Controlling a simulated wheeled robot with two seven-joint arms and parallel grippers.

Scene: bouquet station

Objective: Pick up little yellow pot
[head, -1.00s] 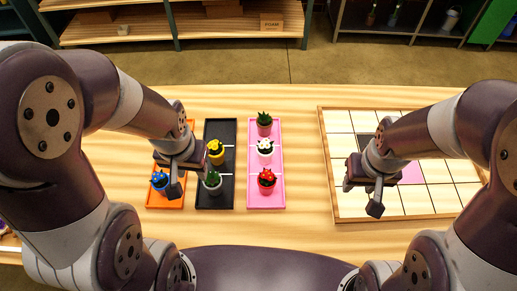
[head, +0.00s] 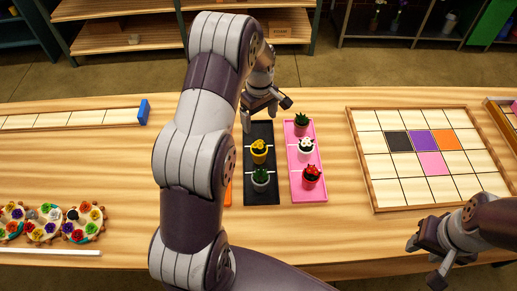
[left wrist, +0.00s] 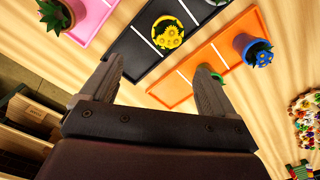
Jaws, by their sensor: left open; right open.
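My left gripper (head: 266,113) is open and empty, above the far end of the black tray and apart from the pot. It also shows in the left wrist view (left wrist: 159,65). My right gripper (head: 425,263) is open and empty near the table's front edge, far from the pot.
The pink tray (head: 316,197) holds a succulent pot (head: 301,123), a white pot (head: 306,150) and a red pot (head: 311,177). My left arm mostly hides the orange tray (left wrist: 228,45), with a blue-flowered pot (left wrist: 250,48). A grid board (head: 363,165) lies right; flower wreaths (head: 42,230) lie left.

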